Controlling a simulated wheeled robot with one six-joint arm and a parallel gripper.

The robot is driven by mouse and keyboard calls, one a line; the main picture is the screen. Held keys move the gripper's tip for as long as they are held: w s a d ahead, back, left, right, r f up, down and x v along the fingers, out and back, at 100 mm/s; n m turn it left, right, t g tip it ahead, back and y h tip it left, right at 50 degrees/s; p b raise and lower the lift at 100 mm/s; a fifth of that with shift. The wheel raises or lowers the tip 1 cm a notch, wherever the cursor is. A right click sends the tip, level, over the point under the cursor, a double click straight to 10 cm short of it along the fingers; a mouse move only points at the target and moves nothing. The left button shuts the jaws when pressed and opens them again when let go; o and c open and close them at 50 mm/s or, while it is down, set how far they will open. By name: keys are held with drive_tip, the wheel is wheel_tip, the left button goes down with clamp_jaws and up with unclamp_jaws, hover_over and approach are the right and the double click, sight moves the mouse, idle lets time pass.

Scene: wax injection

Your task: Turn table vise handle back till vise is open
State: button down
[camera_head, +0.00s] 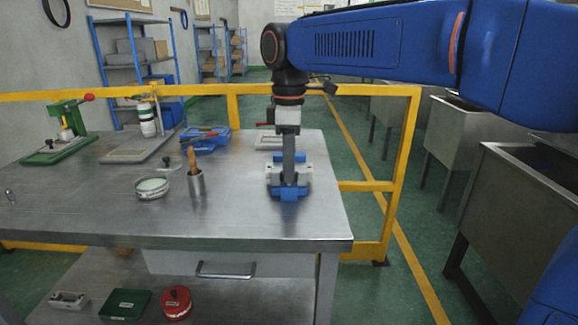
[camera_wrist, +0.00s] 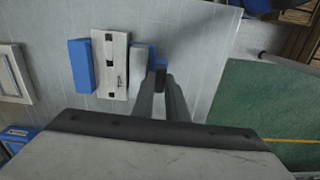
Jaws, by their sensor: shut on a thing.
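The table vise (camera_head: 290,194) is blue and light metal and sits near the right end of the steel table. In the wrist view the vise (camera_wrist: 115,65) shows a blue block, a pale plate and a second pale and blue part to its right. My gripper (camera_head: 289,180) points straight down over the vise and hides its middle in the head view. In the wrist view my gripper (camera_wrist: 162,82) is shut on the dark vise handle (camera_wrist: 160,78) at the vise's right end. The handle's full shape and the jaw gap are hard to make out.
A yellow rail (camera_head: 392,165) runs behind and right of the table.

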idle(0.4)
drive_tip(key=c, duration=1.8)
unclamp_jaws()
drive_tip(key=shift+r, duration=0.1)
drive_tip(key=shift+o, duration=0.2)
